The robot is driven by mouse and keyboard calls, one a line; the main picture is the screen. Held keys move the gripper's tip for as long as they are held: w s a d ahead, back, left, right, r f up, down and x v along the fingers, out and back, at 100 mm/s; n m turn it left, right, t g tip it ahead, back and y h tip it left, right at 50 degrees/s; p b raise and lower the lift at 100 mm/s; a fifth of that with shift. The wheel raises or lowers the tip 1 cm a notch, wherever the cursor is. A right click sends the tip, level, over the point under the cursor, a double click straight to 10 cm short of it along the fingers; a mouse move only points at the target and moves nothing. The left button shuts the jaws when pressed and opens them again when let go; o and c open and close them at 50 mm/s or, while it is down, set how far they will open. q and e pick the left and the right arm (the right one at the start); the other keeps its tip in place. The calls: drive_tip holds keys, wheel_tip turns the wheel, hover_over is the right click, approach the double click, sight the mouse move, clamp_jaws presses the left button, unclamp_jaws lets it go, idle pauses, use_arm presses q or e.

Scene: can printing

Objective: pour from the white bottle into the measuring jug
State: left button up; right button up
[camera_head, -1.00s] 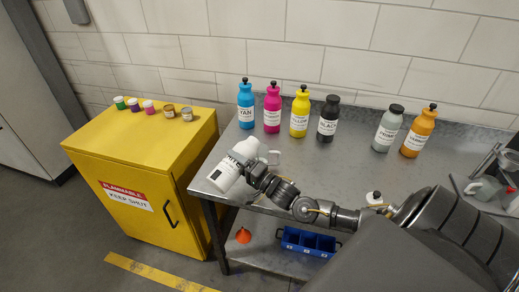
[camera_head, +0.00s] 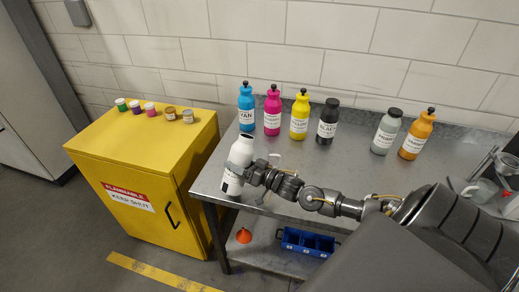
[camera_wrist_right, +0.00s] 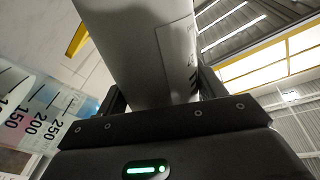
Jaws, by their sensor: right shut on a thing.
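The white bottle (camera_head: 231,182) stands close to upright at the left front part of the steel table, its top leaning slightly right in the head view. My right gripper (camera_head: 241,169) is shut around its middle. In the wrist view the bottle's pale body (camera_wrist_right: 135,55) fills the space between the fingers. The measuring jug (camera_wrist_right: 38,108) shows at the left of the wrist view, clear with printed marks 150, 200 and 250, beside the bottle. In the head view only a small pale part near my wrist may be the jug; the rest is hidden. My left gripper is out of view.
Cyan (camera_head: 246,110), magenta (camera_head: 272,112), yellow (camera_head: 299,118), black (camera_head: 327,125), grey (camera_head: 385,135) and orange (camera_head: 416,137) bottles stand along the back of the table (camera_head: 345,165). A yellow cabinet (camera_head: 125,165) with small jars stands left. A blue bin (camera_head: 308,241) and orange funnel (camera_head: 243,236) are below.

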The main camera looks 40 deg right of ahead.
sight(236, 155)
drive_tip(key=shift+a+r+n+p, duration=0.1)
drive_tip(key=shift+r+n+p, duration=0.3)
drive_tip(key=shift+r+n, duration=0.3)
drive_tip(key=shift+a+f+n, duration=0.15)
drive_tip(key=shift+f+n, duration=0.45)
drive_tip(key=shift+n, duration=0.5)
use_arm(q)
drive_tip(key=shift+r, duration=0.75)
use_arm(e)
drive_tip(key=shift+f+n+g, duration=0.4)
drive_tip(key=shift+n+g, duration=0.2)
drive_tip(key=shift+n, duration=0.5)
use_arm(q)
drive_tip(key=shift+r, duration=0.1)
use_arm(e)
drive_tip(key=shift+r, duration=0.1)
wheel_tip(236, 155, up, 5)
drive_tip(key=p, duration=0.4)
drive_tip(key=shift+p, duration=0.4)
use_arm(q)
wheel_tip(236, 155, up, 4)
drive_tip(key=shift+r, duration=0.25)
use_arm(e)
drive_tip(key=shift+f, duration=0.25)
